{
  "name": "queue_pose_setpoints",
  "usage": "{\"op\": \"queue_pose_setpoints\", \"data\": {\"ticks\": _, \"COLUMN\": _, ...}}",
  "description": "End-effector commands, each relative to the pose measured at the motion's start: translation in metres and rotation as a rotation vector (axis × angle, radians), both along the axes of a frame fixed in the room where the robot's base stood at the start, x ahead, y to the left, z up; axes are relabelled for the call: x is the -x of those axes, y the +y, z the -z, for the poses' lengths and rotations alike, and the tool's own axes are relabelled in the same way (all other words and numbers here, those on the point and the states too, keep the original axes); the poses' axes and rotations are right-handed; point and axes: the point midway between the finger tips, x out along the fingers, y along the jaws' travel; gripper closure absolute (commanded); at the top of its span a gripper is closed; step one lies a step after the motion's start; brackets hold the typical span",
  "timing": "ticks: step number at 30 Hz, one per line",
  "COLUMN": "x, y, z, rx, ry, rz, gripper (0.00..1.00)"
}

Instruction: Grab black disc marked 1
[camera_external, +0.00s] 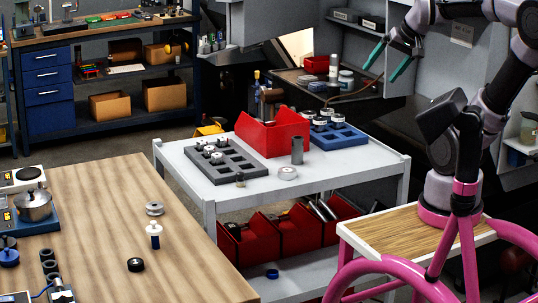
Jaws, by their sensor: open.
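A small black disc (135,265) lies flat on the wooden table at the lower left. A pale mark shows on its top, but it is too small to read as a number. My gripper (380,75) has two teal fingers spread apart and is empty. It hangs high at the upper right, pointing down and left, in front of the grey machine and far from the disc. Several black rings (48,266) stand at the table's left side; I cannot tell any marking on them.
The grey cart (182,165) in the middle carries a dark tray (228,178), a red bin (272,134) and a blue tray (352,143). The wooden table's centre is mostly clear.

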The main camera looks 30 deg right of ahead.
Motion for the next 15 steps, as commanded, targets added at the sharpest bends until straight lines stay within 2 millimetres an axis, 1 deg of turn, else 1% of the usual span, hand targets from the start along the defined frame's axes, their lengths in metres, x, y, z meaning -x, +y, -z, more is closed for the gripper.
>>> {"op": "queue_pose_setpoints", "data": {"ticks": 5, "x": -0.027, "y": 0.074, "z": 0.014, "rx": -0.221, "ry": 0.181, "rz": -0.067, "gripper": 0.11}}
{"op": "queue_pose_setpoints", "data": {"ticks": 6, "x": -0.033, "y": 0.094, "z": 0.017, "rx": -0.276, "ry": 0.23, "rz": -0.078, "gripper": 0.11}}
{"op": "queue_pose_setpoints", "data": {"ticks": 8, "x": -0.04, "y": 0.124, "z": 0.022, "rx": -0.358, "ry": 0.301, "rz": -0.09, "gripper": 0.11}}
{"op": "queue_pose_setpoints", "data": {"ticks": 9, "x": -0.045, "y": 0.144, "z": 0.025, "rx": -0.41, "ry": 0.351, "rz": -0.094, "gripper": 0.11}}
{"op": "queue_pose_setpoints", "data": {"ticks": 11, "x": -0.051, "y": 0.174, "z": 0.031, "rx": -0.485, "ry": 0.424, "rz": -0.097, "gripper": 0.11}}
{"op": "queue_pose_setpoints", "data": {"ticks": 12, "x": -0.055, "y": 0.194, "z": 0.035, "rx": -0.532, "ry": 0.474, "rz": -0.096, "gripper": 0.11}}
{"op": "queue_pose_setpoints", "data": {"ticks": 14, "x": -0.06, "y": 0.225, "z": 0.042, "rx": -0.602, "ry": 0.549, "rz": -0.089, "gripper": 0.11}}
{"op": "queue_pose_setpoints", "data": {"ticks": 15, "x": -0.064, "y": 0.245, "z": 0.048, "rx": -0.646, "ry": 0.598, "rz": -0.08, "gripper": 0.11}}
